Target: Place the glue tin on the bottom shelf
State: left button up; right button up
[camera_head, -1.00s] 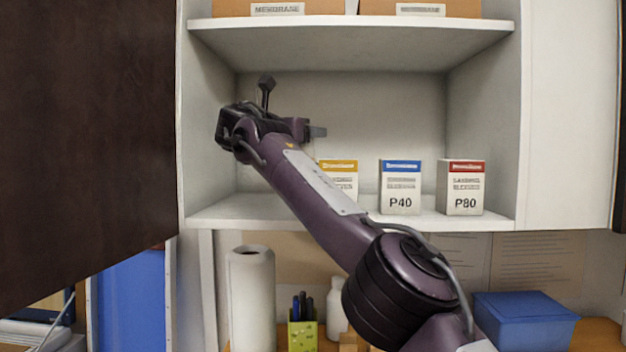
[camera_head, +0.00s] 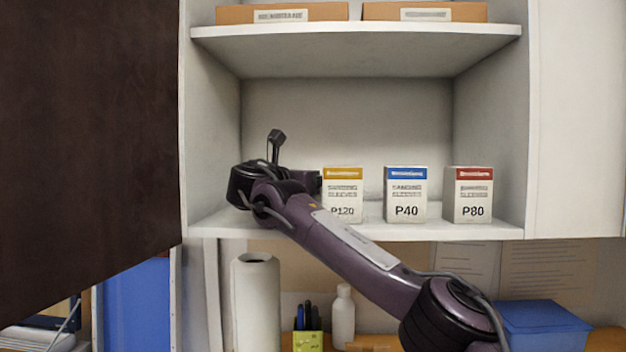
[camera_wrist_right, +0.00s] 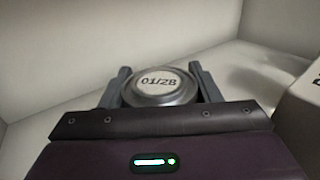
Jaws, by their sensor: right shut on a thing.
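The glue tin (camera_wrist_right: 160,84) shows in the right wrist view as a round metal tin with a pale lid marked 01/2B. My right gripper (camera_wrist_right: 161,90) is shut on it, one grey finger on each side. In the head view my right arm reaches in from the lower right, and its wrist is low at the left of the bottom shelf (camera_head: 380,229), left of the P120 box. The tin and the fingertips are hidden there, so I cannot tell whether the tin touches the shelf. My left gripper is not in view.
Sanding sleeve boxes P120 (camera_head: 342,192), P40 (camera_head: 406,195) and P80 (camera_head: 472,195) stand on the bottom shelf. The upper shelf (camera_head: 355,45) holds two brown boxes. The cabinet's left wall (camera_head: 212,140) is close to my wrist. A dark door (camera_head: 90,130) stands open at left.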

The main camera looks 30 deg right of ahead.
jog(key=o, duration=1.1)
jog(key=shift+a, duration=0.2)
jog(key=shift+d, duration=0.1)
jog(key=b+v, duration=0.6)
jog(key=v, duration=0.5)
jog(key=shift+s+a, duration=0.3)
jog(key=shift+a, duration=0.15)
jog(key=shift+r, duration=0.1)
